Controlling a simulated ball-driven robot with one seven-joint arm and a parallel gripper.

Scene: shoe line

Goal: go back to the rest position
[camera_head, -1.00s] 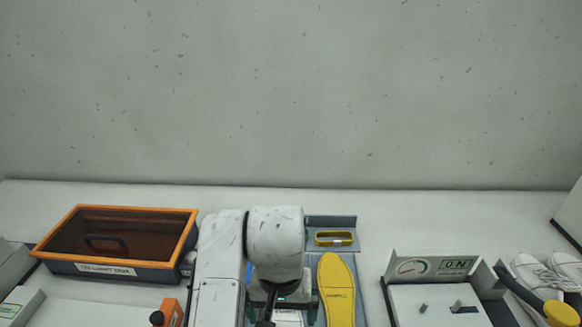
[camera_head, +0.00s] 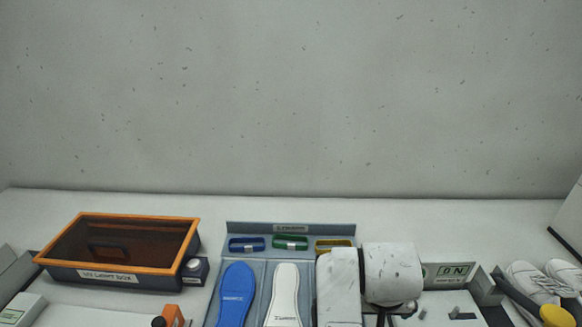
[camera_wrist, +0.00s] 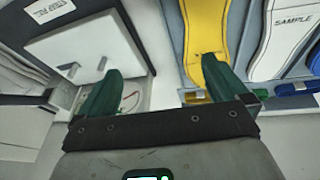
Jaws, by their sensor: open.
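My gripper (camera_wrist: 155,92) shows in the wrist view with its two green fingers spread apart and nothing between them. In the head view my white arm stands in front of the right side of the insole tray and hides the yellow insole there. My fingers are hidden in that view.
The insole tray (camera_head: 250,228) holds a blue insole (camera_head: 236,294) and a white insole (camera_head: 285,296). A lidded UV light box (camera_head: 110,277) is at left. A gauge machine (camera_head: 432,268) and white shoes (camera_head: 530,283) are at right. An orange bottle (camera_head: 172,316) stands in front.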

